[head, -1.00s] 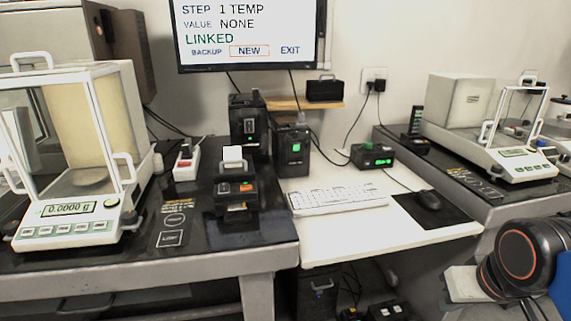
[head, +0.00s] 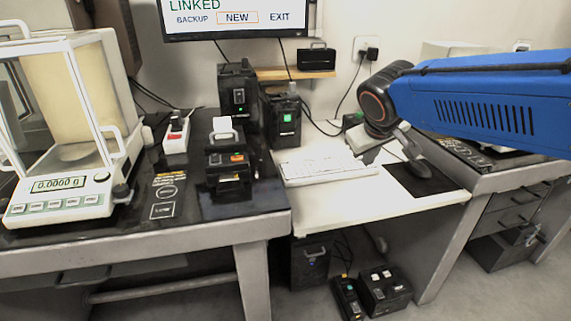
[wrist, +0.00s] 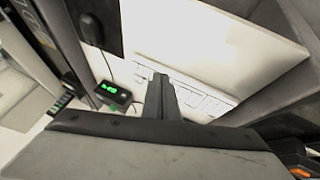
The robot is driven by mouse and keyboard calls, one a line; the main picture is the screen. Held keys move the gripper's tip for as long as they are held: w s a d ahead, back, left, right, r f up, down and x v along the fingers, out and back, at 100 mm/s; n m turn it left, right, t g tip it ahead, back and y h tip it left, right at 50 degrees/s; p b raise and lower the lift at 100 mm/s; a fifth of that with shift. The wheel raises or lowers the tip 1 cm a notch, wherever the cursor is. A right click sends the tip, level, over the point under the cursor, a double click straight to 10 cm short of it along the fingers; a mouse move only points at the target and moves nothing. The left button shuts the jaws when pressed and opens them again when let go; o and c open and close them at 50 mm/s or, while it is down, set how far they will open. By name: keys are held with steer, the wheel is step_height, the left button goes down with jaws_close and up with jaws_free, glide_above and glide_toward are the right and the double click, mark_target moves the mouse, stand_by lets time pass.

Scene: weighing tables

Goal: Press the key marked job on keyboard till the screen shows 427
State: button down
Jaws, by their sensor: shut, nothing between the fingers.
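The white keyboard (head: 318,172) lies on the white desk in the head view; its key labels are too small to read. It also shows in the wrist view (wrist: 214,104), partly hidden behind my fingers. My gripper (head: 364,156) is over the keyboard's right end in the head view. In the wrist view its fingers (wrist: 160,76) are shut and empty, pointing towards the keys; I cannot tell whether they touch. The screen (head: 240,20) shows LINKED and BACKUP, NEW, EXIT, with NEW framed in orange. Its upper part is out of view.
A mouse (head: 420,168) lies on a dark pad (head: 446,190) right of the keyboard. A small box with green digits (wrist: 113,92) is close to my fingers in the wrist view. A label printer (head: 228,168) and a balance (head: 62,205) stand on the left table.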

steer(key=w+a+r+n+t, duration=0.1)
steer(key=w+a+r+n, duration=0.1)
steer(key=w+a, duration=0.7)
steer(key=n+t+y, duration=0.1)
steer(key=n, duration=0.1)
glide_above(285, 164)
steer(key=shift+s, duration=0.35)
steer(key=shift+f, duration=0.2)
steer(key=shift+f, duration=4.25)
steer(key=shift+f, duration=0.15)
steer(key=shift+d+f, duration=0.1)
steer(key=shift+f, duration=0.2)
